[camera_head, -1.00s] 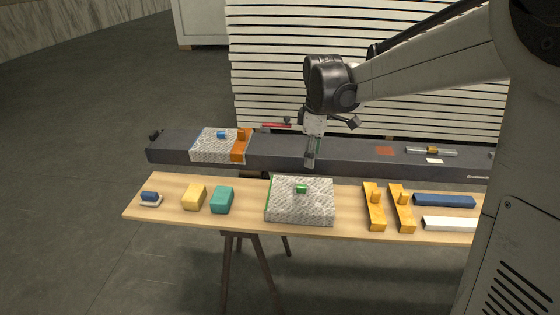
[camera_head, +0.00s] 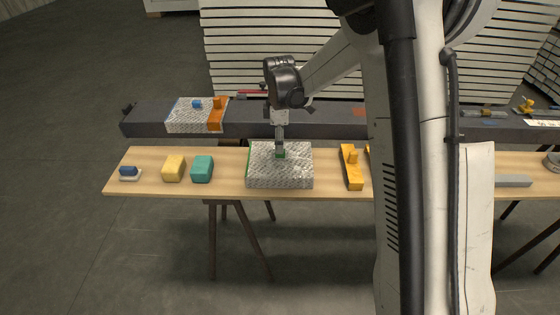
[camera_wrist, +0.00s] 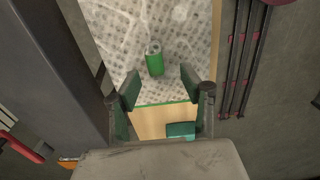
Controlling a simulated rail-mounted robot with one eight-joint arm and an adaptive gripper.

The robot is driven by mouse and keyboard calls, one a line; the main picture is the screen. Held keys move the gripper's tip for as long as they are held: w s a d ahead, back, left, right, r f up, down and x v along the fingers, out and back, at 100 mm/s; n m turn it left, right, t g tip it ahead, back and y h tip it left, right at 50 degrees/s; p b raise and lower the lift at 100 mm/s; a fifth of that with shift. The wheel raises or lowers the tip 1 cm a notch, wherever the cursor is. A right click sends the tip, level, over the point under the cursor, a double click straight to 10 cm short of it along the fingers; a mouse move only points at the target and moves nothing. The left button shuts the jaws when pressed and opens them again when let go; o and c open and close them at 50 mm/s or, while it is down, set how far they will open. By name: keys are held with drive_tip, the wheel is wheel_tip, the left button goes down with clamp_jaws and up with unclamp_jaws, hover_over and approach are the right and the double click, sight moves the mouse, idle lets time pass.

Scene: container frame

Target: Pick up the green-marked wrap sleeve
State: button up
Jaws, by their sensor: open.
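The green-marked wrap sleeve (camera_head: 290,177) is a grey-white textured block with a green edge, lying on the wooden bench. In the wrist view its textured top (camera_wrist: 115,30) fills the upper middle, with a green cylindrical knob (camera_wrist: 154,60) standing on it. My gripper (camera_head: 280,153) is over the sleeve at the knob in the head view, which it mostly hides. In the wrist view my open gripper (camera_wrist: 161,85) has its two fingers apart, with the knob between and slightly beyond the tips. Nothing is held. Contact with the knob cannot be told.
A dark beam (camera_head: 340,122) runs behind the bench (camera_head: 225,190), carrying a blue-marked wrapped piece (camera_head: 190,120) and an orange clamp (camera_head: 217,116). Yellow (camera_head: 174,168) and teal (camera_head: 202,169) blocks lie left of the sleeve. An orange clamp (camera_head: 351,170) stands to its right.

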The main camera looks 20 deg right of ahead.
sight(280, 160)
drive_tip(key=shift+w+d+f, duration=0.1)
drive_tip(key=shift+w+f, duration=0.05)
drive_tip(key=shift+f, duration=1.3)
drive_tip(key=shift+w+d+f, duration=0.1)
drive_tip(key=shift+w+f, duration=0.05)
drive_tip(key=shift+f, duration=1.3)
clamp_jaws()
